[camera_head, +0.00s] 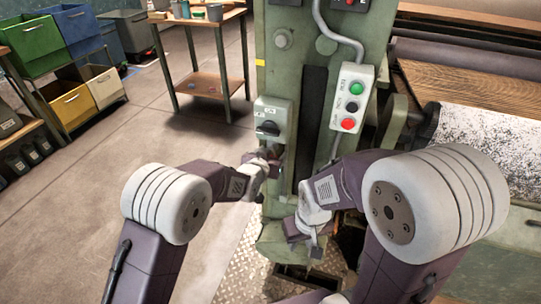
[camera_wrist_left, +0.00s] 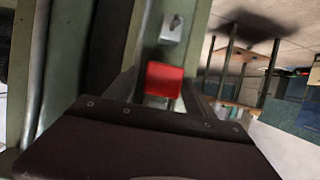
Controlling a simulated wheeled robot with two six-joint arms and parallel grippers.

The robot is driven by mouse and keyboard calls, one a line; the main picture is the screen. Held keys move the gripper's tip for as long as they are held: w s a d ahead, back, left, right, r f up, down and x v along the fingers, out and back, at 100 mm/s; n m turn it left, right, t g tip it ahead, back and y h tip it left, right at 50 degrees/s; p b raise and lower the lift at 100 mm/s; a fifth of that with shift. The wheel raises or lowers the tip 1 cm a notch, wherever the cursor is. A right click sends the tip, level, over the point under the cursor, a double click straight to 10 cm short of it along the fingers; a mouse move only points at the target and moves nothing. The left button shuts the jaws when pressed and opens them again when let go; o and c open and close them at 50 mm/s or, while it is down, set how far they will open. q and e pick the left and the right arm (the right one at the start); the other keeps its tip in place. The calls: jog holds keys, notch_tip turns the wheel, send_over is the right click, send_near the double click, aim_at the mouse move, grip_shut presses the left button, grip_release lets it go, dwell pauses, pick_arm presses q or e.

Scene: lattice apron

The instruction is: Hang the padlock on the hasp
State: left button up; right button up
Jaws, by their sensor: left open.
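In the left wrist view a red block (camera_wrist_left: 163,80), which looks like the padlock body, sits between the fingers of my left gripper (camera_wrist_left: 165,85). These fingers are open, and I cannot tell whether they touch it. Its shackle is not clear. A small pale metal plate (camera_wrist_left: 172,28) on the green machine shows above it in the picture; I cannot tell whether it is the hasp or whether the two are joined. In the head view my left gripper (camera_head: 272,155) is just below the grey switch box (camera_head: 272,122). My right gripper (camera_head: 303,238) is lower, near the machine's foot; its jaw opening is unclear.
The green machine column (camera_head: 295,80) stands in front of me. A push-button box (camera_head: 352,98) is on its right side, above my right arm. Rollers and a speckled sheet (camera_head: 490,145) lie to the right. A workbench (camera_head: 205,80) and bins (camera_head: 70,105) stand behind on the left, with open floor between.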

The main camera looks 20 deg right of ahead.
pick_arm(q)
jog(key=p+v, duration=0.1)
jog(key=v, duration=0.8)
jog(key=shift+p, duration=0.4)
jog(key=shift+w+d, duration=0.1)
jog(key=s+a+f+n+g+y, duration=0.2)
jog(key=a+f, duration=0.1)
jog(key=a, duration=0.5)
jog(key=s+a+f+n+g+y, duration=0.1)
jog(key=s+a+f+y, duration=0.15)
jog(key=a, duration=0.65)
jog(key=s+a+f+n+g+y+p, duration=0.1)
jog(key=s+a+f+n+g+y, duration=0.2)
jog(key=s+a+g, duration=0.85)
jog(key=s+a+r+t+p, duration=0.1)
jog(key=s+r+t+p, duration=0.1)
jog(key=r+p, duration=0.9)
jog(key=s+a+r+n+t+p, duration=0.1)
jog(key=s+r+t+p, duration=0.1)
jog(key=r+p, duration=1)
jog(key=shift+s+a+r+p, duration=0.15)
jog(key=shift+s+r+p, duration=0.15)
jog(key=shift+s+r, duration=0.3)
